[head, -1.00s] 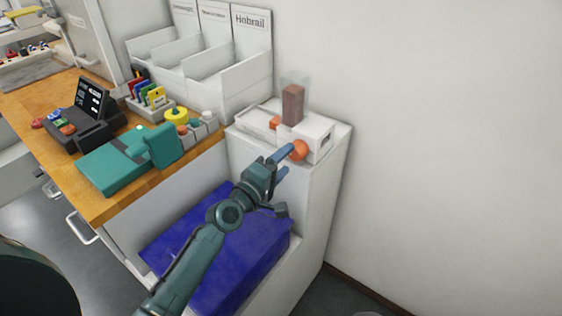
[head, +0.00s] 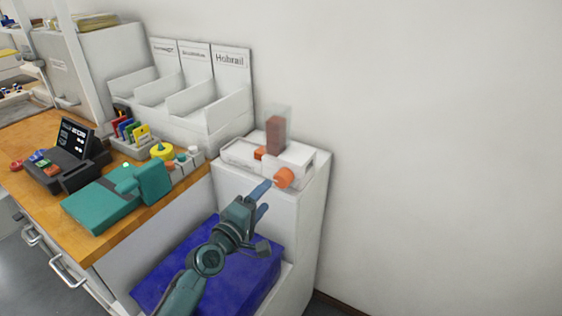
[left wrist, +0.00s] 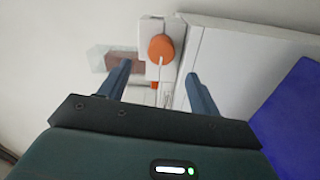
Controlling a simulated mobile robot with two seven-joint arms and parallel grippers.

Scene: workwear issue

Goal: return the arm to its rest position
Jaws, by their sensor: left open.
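My left gripper (head: 262,200) reaches up from the bottom of the head view, over the blue block-like thing and in front of the white cabinet. Its two blue fingers are apart with nothing held between them. In the left wrist view the open fingers (left wrist: 160,90) point toward an orange round knob (left wrist: 161,47), which lies beyond them, between their lines. The orange knob (head: 284,177) also shows in the head view at the front of a white device (head: 297,160), just past the fingertips. My right gripper is not in view.
The white cabinet (head: 300,220) stands against the wall. A deep blue box or cover (head: 235,275) lies below the arm. The wall at right is bare.

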